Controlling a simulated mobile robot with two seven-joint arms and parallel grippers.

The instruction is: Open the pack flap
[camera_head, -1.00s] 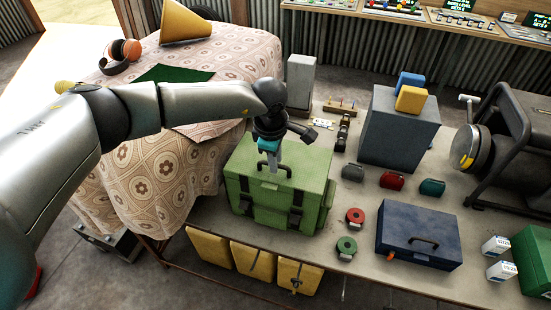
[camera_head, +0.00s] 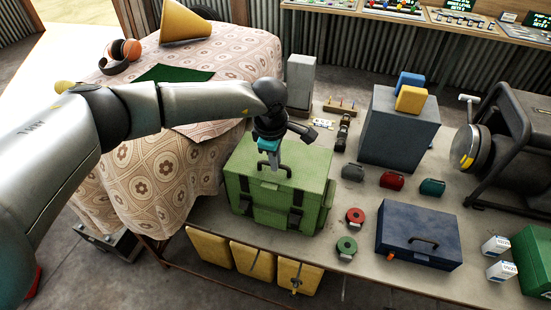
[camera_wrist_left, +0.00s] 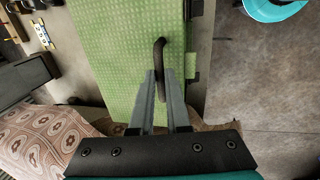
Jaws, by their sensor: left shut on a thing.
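The green pack (camera_head: 295,182) stands on the table in the head view, with dark straps and buckles on its front. Its top flap looks closed. A dark handle (camera_head: 280,161) arches on the top near the front edge. My left gripper (camera_head: 274,166) points down at the handle from above. In the left wrist view, the fingers of my left gripper (camera_wrist_left: 160,100) are shut on the handle (camera_wrist_left: 160,58), and the green top (camera_wrist_left: 115,50) spreads out around and beyond it. My right gripper is in neither view.
A dark blue toolbox (camera_head: 395,232) and red and green tape rolls (camera_head: 346,246) sit right of the pack. A grey cabinet (camera_head: 392,135) stands behind. A cloth-covered table (camera_head: 150,175) is at left. Yellow containers (camera_head: 250,260) hang below the table's front edge.

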